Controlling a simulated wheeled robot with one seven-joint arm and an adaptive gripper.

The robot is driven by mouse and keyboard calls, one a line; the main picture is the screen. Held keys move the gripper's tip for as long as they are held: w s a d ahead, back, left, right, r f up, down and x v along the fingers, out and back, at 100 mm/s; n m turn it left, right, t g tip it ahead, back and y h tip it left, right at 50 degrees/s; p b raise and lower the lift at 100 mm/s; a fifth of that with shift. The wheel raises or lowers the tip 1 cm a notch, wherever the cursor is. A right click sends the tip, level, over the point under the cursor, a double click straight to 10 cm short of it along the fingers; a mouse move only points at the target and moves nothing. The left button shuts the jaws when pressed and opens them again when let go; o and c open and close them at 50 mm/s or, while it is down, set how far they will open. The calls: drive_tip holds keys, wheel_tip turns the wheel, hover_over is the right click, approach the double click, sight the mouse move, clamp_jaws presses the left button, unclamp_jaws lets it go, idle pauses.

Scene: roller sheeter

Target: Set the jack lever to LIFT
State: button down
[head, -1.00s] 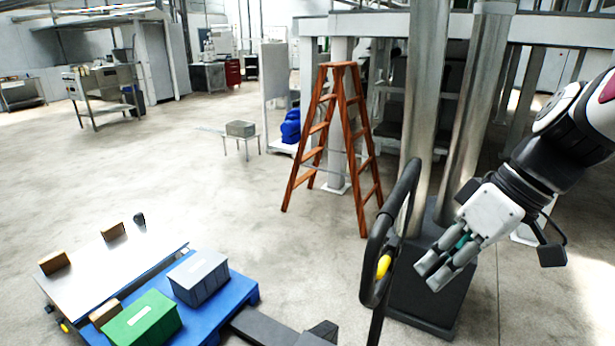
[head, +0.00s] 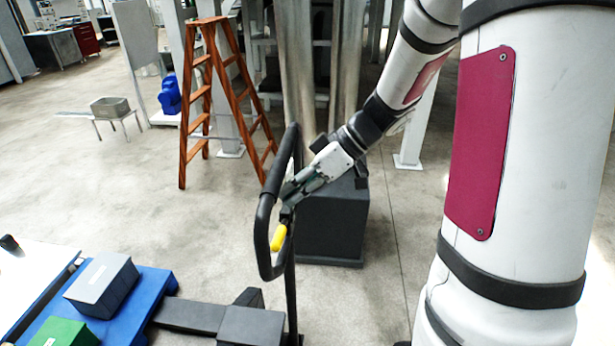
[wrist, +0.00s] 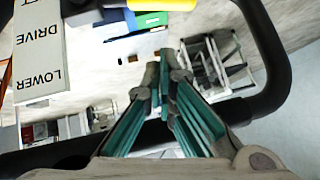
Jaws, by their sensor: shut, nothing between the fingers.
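The pallet jack's black loop handle (head: 264,225) stands upright near the middle of the head view, and the near part of the loop curves across the wrist view (wrist: 272,60). The yellow lever (head: 279,238) sits inside the loop, and only its edge shows at the top of the wrist view (wrist: 148,3). A white label plate (wrist: 38,50) reads LOWER and DRIVE; its further end is cut off. My gripper (head: 287,203) is shut and empty at the loop, just above the lever in the head view. In the wrist view its fingertips (wrist: 166,72) point into the loop's opening. Whether it touches anything is unclear.
A blue pallet (head: 125,318) with a grey box (head: 102,284) and a green box (head: 64,333) lies at lower left. A dark block (head: 332,228) stands behind the handle. A wooden ladder (head: 197,110) stands behind left. Floor between is clear.

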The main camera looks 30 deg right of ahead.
hover_over(283, 231)
wheel_tip(283, 231, down, 5)
drive_tip(key=shift+r+p, duration=0.2)
drive_tip(key=shift+p, duration=0.2)
drive_tip(key=shift+s+f, duration=0.1)
drive_tip(key=shift+f, duration=0.5)
